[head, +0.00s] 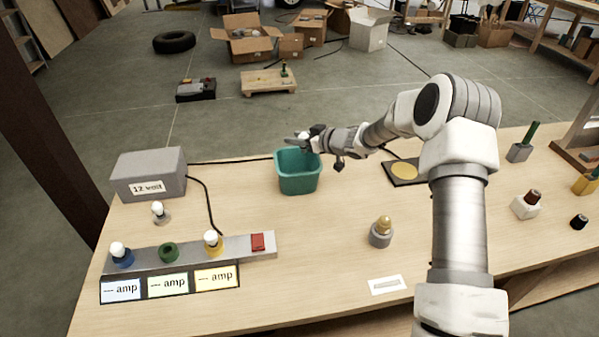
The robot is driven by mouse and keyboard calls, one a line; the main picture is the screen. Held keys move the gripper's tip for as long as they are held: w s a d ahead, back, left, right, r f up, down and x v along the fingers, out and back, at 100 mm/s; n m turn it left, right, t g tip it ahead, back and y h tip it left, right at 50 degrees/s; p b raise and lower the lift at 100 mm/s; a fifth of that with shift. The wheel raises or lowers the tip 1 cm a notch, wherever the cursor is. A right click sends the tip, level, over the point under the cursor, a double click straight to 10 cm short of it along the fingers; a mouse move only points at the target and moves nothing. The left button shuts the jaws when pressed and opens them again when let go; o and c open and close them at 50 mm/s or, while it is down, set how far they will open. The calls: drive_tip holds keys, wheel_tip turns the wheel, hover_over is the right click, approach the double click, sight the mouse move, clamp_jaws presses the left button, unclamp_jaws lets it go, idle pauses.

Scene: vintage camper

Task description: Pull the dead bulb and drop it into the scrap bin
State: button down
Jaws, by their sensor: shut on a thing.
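My gripper (304,139) is above the far part of the teal scrap bin (298,182), near its rim. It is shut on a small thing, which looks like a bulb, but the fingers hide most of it. A grey strip (140,258) on the bench carries a blue socket (122,261) with a white bulb (117,248), a green socket (168,252) with no bulb, and a yellow socket (213,249) with a white bulb (211,237). The bin's inside is partly visible, and I cannot tell what lies in it.
A grey 12 volt box (149,174) stands at the back left, with a white bulb (158,209) in front of it. A yellowish bulb (383,224) stands in a grey holder right of the bin. My arm spans the right side. The bench middle is clear.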

drive_tip(key=shift+f+b, duration=2.6)
drive_tip(key=shift+f, duration=0.4)
drive_tip(key=shift+c, duration=2.1)
unclamp_jaws()
drive_tip(key=shift+r, duration=0.1)
drive_tip(key=shift+d+r, duration=0.1)
drive_tip(key=shift+d, duration=0.1)
drive_tip(key=shift+s+d+r, duration=0.1)
drive_tip(key=shift+s+d, duration=0.1)
drive_tip(key=shift+d, duration=0.05)
drive_tip(key=p+v, duration=0.1)
drive_tip(key=v, duration=1.5)
drive_tip(key=shift+s+a, duration=0.15)
drive_tip(key=shift+s, duration=0.3)
drive_tip(key=shift+r, duration=0.15)
